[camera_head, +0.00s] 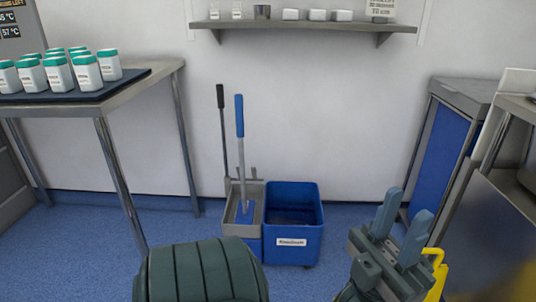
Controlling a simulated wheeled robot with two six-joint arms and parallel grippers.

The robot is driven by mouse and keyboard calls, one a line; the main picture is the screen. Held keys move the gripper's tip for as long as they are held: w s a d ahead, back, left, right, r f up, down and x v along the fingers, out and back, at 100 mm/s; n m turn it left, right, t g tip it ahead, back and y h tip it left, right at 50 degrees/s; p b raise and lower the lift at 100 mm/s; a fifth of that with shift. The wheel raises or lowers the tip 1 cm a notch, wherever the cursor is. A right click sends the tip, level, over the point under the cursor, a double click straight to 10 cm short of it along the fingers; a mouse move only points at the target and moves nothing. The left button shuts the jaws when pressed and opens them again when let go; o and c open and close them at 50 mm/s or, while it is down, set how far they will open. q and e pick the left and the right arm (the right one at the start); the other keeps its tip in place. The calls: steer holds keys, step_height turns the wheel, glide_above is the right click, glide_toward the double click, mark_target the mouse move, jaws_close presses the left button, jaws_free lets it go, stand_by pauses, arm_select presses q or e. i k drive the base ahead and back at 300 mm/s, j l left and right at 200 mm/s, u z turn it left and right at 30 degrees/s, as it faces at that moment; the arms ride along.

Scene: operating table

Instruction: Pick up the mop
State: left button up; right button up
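The mop (240,117) stands nearly upright by the back wall, with a blue grip and a grey shaft. Its lower end goes down into the grey wringer part (230,216) of a mop bucket, where its head is mostly hidden. The blue bucket (294,249) with a white label adjoins it on the right.
A thin pole with a black grip (220,96) stands just left of the mop. A metal table (150,85) with several white, green-capped bottles (87,73) is at the left. A blue-sided cabinet (437,155) is at the right. A shelf (300,25) hangs above.

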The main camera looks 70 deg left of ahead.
mark_target(246, 209)
steer(key=u, duration=2.45)
